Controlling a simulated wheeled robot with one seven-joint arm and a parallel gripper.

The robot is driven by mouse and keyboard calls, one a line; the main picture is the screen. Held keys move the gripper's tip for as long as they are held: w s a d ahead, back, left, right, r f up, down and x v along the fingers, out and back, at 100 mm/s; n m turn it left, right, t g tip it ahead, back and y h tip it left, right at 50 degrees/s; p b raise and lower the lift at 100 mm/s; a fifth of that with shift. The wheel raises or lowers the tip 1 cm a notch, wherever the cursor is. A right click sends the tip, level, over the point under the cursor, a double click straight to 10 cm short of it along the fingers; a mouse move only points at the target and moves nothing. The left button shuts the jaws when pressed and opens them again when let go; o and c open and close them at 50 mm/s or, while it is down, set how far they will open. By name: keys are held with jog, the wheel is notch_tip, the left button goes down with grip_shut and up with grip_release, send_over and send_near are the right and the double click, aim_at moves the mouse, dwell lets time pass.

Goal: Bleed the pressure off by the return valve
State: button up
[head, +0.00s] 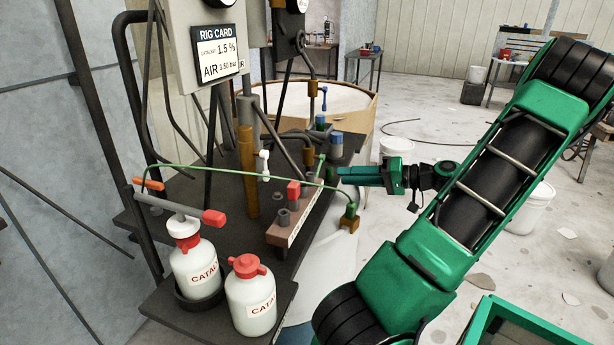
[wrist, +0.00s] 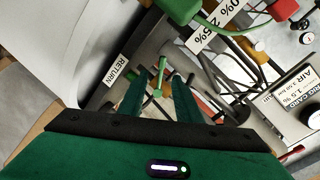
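The return valve's green lever (head: 320,165) stands up from the dark rig bench in the head view. In the wrist view the green lever (wrist: 159,78) shows between and just beyond my fingertips, close to a white plate reading RETURN (wrist: 117,70). My gripper (head: 341,173) points left, with its tips just right of the lever. In the wrist view the two green fingers of my gripper (wrist: 158,88) are apart, with nothing clearly clamped between them. I cannot tell whether either finger touches the lever.
A thin green hose (head: 250,173) arches across the bench to a brass fitting (head: 349,218). A red valve handle (head: 293,190), a white one (head: 264,160) and blue-capped fittings (head: 336,142) stand close by. Two catalyst bottles (head: 250,295) are at the front.

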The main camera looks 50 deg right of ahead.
aim_at(319, 168)
jog(key=x, duration=1)
jog(key=shift+w+a, duration=0.15)
jog(key=shift+a, duration=0.1)
grip_shut()
